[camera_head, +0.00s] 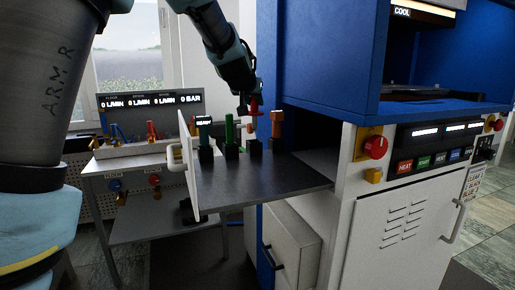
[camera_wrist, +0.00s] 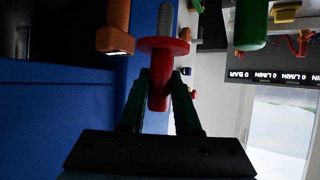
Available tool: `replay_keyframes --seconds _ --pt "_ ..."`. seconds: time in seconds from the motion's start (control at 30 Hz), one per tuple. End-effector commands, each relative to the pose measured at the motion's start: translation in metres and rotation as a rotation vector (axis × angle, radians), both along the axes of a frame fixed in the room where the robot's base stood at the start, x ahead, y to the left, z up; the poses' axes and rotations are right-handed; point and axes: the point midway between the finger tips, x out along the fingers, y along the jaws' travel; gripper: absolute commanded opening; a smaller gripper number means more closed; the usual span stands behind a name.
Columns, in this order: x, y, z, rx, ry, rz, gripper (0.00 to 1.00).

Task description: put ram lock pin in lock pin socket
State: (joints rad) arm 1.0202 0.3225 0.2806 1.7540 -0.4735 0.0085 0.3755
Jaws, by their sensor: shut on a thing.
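The ram lock pin appears to be the red-handled pin (camera_head: 254,107) with a flange and a pale grey shaft. My gripper (camera_head: 252,98) is shut on its red handle, and the pin hangs upright above the shelf. In the wrist view, both fingers of my gripper (camera_wrist: 160,100) close on the red handle (camera_wrist: 160,90), with the flange and grey shaft beyond. A black socket block (camera_head: 254,146) stands below the pin. It stands in a row with similar blocks. I cannot tell whether the shaft tip is over the hole or has entered it; none of the blocks can be read as the lock pin socket.
A dark shelf (camera_head: 265,178) carries the row. The blue press frame (camera_head: 320,60) rises right behind. A gauge bench (camera_head: 130,150) stands at left.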

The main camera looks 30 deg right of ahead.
Motion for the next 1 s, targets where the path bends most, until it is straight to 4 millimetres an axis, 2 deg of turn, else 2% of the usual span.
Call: replay_keyframes --seconds 0.03,0.1,0.33,0.53,0.63,0.97,1.0 --pt "0.001 0.002 -0.014 0.001 0.002 0.004 0.00" --pt "0.002 0.002 -0.027 0.001 0.002 0.004 0.00" --pt "0.001 0.001 -0.049 0.001 0.000 0.002 0.00" --pt "0.002 0.001 -0.078 0.002 0.001 0.003 0.00" --pt "0.001 0.001 -0.084 0.001 -0.001 0.002 0.00" --pt "0.001 0.000 -0.087 0.000 -0.001 0.001 0.00" --pt "0.000 0.000 -0.087 0.000 0.000 0.001 0.33"
